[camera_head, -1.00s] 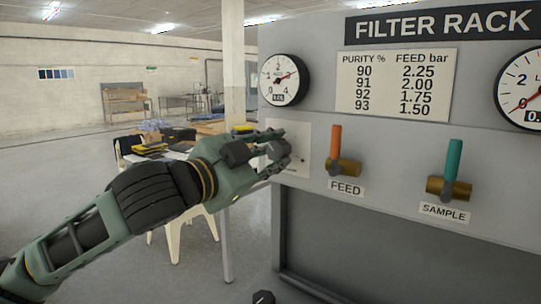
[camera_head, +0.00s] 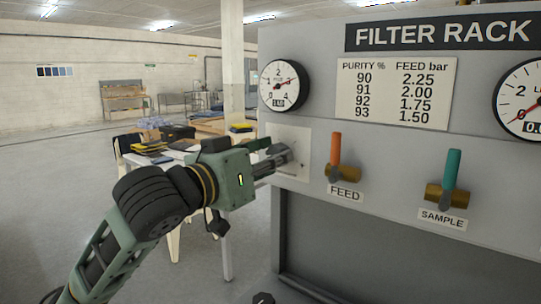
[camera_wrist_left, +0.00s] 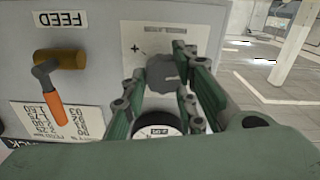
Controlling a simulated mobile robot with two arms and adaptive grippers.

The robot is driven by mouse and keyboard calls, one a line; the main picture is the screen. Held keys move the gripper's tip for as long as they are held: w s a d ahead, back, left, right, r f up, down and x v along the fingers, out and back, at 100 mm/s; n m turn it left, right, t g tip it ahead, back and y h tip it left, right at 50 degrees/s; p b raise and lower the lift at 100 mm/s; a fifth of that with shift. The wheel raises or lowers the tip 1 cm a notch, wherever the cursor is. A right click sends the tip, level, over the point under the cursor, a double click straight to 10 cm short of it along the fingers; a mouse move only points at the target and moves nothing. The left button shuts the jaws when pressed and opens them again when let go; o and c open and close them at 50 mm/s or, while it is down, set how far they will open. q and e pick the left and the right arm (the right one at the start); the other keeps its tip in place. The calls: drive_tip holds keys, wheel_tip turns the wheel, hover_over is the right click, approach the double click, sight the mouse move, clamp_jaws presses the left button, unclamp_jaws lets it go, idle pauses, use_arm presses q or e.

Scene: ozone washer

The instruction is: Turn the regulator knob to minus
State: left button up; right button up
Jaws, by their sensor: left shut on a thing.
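The regulator knob is a dark grey knob on a pale plate (camera_head: 298,140) at the left edge of the rack panel. In the left wrist view the knob (camera_wrist_left: 163,74) sits between my fingers, with a plus mark on the plate to its left; no minus mark is visible. My left gripper (camera_head: 284,156) is shut on the knob, and its fingers cover part of it. The round gauge (camera_head: 283,82) above the plate has a red needle a little past 2; its small digits are hard to read. My right gripper is not in view.
The orange-handled FEED valve (camera_head: 336,152) sticks out just right of the plate. The teal-handled SAMPLE valve (camera_head: 452,172) is farther right. A cluttered table (camera_head: 197,157) stands behind my left arm. Open floor lies to the left.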

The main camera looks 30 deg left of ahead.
use_arm(q)
drive_tip(key=shift+d+n+p, duration=0.1)
drive_tip(key=shift+n+p, duration=1.45)
drive_tip(key=shift+n, duration=1.85)
drive_tip(key=shift+r, duration=0.1)
drive_tip(key=o, duration=0.8)
drive_tip(key=shift+o, duration=1)
drive_tip(key=shift+d, duration=0.1)
